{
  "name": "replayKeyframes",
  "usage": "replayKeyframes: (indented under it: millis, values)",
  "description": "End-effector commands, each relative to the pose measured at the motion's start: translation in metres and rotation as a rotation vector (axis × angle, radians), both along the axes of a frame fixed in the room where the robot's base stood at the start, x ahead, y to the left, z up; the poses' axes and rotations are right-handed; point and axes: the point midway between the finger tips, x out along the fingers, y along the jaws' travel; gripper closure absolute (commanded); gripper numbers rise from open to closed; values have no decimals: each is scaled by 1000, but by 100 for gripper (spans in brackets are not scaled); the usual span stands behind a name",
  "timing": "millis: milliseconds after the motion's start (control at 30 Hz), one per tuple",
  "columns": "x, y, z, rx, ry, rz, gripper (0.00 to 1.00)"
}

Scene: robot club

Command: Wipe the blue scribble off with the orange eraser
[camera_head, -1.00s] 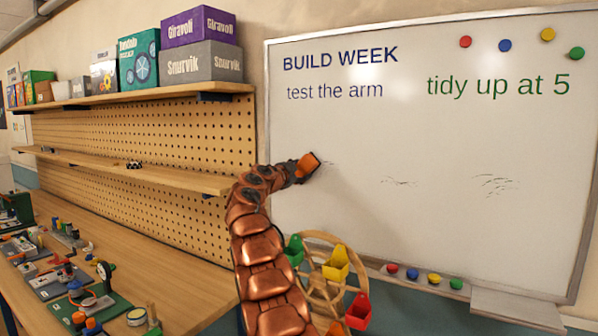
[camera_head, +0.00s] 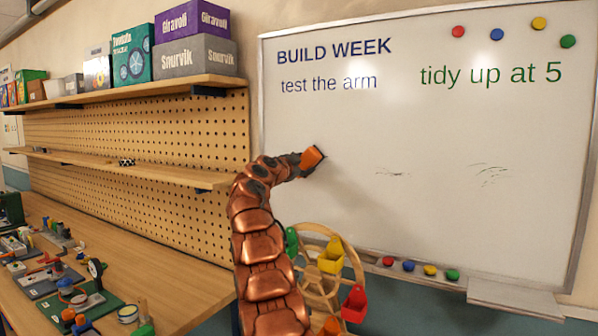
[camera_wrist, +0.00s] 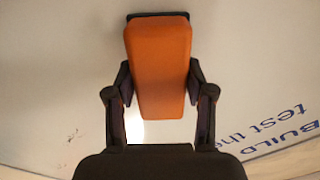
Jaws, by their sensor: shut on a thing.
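My gripper (camera_head: 297,164) is shut on the orange eraser (camera_head: 312,157) at the left part of the whiteboard (camera_head: 440,130). In the wrist view the eraser (camera_wrist: 160,65) sits between the two dark fingers (camera_wrist: 160,95), its dark pad at the far end. I cannot tell whether the pad touches the board. No clearly blue scribble shows on the board; the eraser may hide part of it. A small dark mark (camera_wrist: 73,136) is at lower left in the wrist view. Faint dark marks are at the middle (camera_head: 393,174) and right (camera_head: 492,172) of the board.
Blue lettering (camera_head: 333,50) and green lettering (camera_head: 490,75) are above. Round magnets (camera_head: 497,34) are at upper right. The board's tray (camera_head: 420,272) holds several magnets. A wooden wheel with coloured bins (camera_head: 331,256) stands below the gripper. A shelf and workbench are left.

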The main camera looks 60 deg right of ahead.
Motion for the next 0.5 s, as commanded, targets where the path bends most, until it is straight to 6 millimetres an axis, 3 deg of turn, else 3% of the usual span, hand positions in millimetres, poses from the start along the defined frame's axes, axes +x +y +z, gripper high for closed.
replayKeyframes:
  millis: [500]
  values:
    - [-23,-2,-4,1,-1,1,75]
